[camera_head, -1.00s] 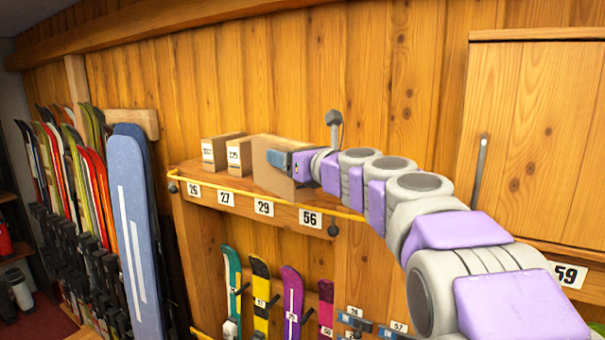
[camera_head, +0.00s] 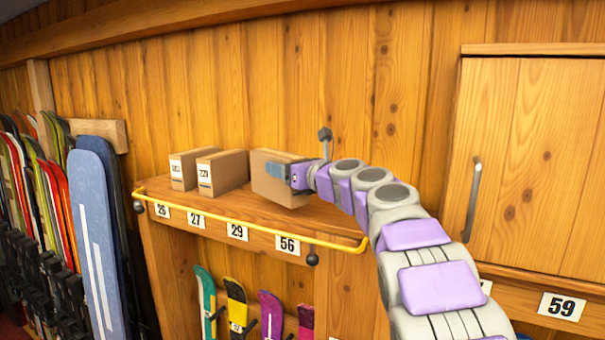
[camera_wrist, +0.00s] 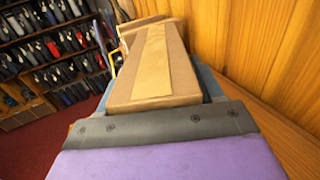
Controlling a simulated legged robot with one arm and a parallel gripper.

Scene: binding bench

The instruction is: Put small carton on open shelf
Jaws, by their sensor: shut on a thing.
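The small carton (camera_head: 270,182) is a plain brown box at the right part of the open shelf (camera_head: 262,214). My gripper (camera_head: 290,174) is shut on its right end, with a blue-grey finger along the near face. In the wrist view the carton (camera_wrist: 153,70) fills the space between the fingers, with a paler tape strip on top. The carton stands upright over the shelf board, with its underside at or very close to the board. I cannot tell whether it touches. The far finger is mostly hidden by the carton in the head view.
Two labelled cartons, one at the left (camera_head: 184,168) and one beside it (camera_head: 222,172), stand on the shelf with a gap to the held carton. A yellow rail (camera_head: 250,230) runs along the shelf's front edge. A closed cupboard (camera_head: 530,150) is at the right.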

